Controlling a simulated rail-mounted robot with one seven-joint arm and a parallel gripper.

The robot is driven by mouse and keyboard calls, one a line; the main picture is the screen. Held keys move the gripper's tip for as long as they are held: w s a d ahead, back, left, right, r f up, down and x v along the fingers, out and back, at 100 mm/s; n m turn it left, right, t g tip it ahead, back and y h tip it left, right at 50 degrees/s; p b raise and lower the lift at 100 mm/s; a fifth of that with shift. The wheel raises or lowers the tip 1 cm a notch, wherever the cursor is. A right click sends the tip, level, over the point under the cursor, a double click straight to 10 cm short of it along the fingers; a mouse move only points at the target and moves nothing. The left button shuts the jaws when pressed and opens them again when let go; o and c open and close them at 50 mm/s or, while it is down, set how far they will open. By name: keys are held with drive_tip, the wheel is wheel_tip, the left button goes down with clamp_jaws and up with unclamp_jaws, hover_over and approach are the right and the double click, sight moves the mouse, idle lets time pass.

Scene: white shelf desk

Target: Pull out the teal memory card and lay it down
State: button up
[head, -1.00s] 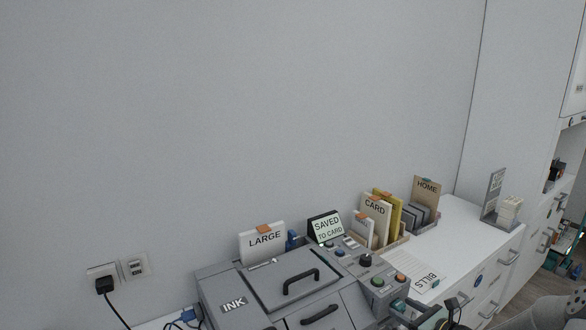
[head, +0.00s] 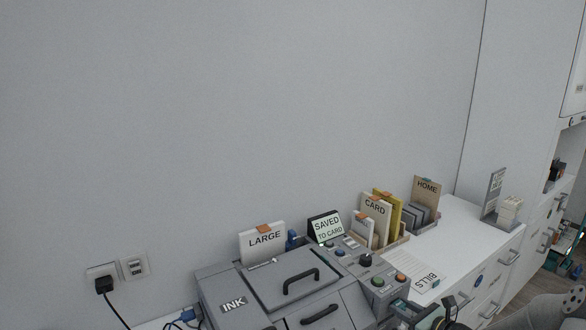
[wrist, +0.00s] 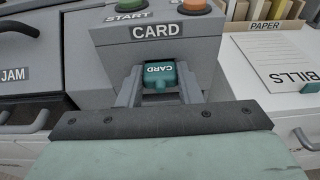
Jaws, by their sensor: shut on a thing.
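The teal memory card (wrist: 160,74) sits at the front of the grey printer, below the label reading CARD. Its lettering appears upside down in the wrist view. My gripper (wrist: 160,88) is shut on the card, with a grey finger at each side of it. I cannot tell how much of the card is still inside the slot. In the head view my gripper (head: 432,312) is at the lower edge, close to the printer's right front corner, and the card cannot be made out clearly there.
The grey printer (head: 225,288) has a screen (head: 326,227) reading SAVED TO CARD. A green START button (wrist: 129,14) and an orange button (wrist: 194,6) are above the slot. Right of it, a BILLS sheet (wrist: 278,65) lies on the white desk (head: 470,238), with some bare surface around.

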sight(403, 308)
drive_tip(key=shift+f+v, duration=0.15)
drive_tip(key=shift+v, duration=0.6)
drive_tip(key=shift+f+v, duration=0.15)
drive_tip(key=shift+v, duration=0.55)
drive_tip(key=shift+s+d+r, duration=0.1)
drive_tip(key=shift+s+r, duration=0.05)
drive_tip(key=shift+r, duration=0.05)
drive_tip(key=shift+r+p+v, duration=0.25)
drive_tip(key=shift+p+v, duration=0.3)
drive_tip(key=shift+v, duration=0.5)
drive_tip(key=shift+r+p+v, duration=0.25)
drive_tip(key=shift+p+v, duration=0.25)
drive_tip(key=shift+v, duration=0.5)
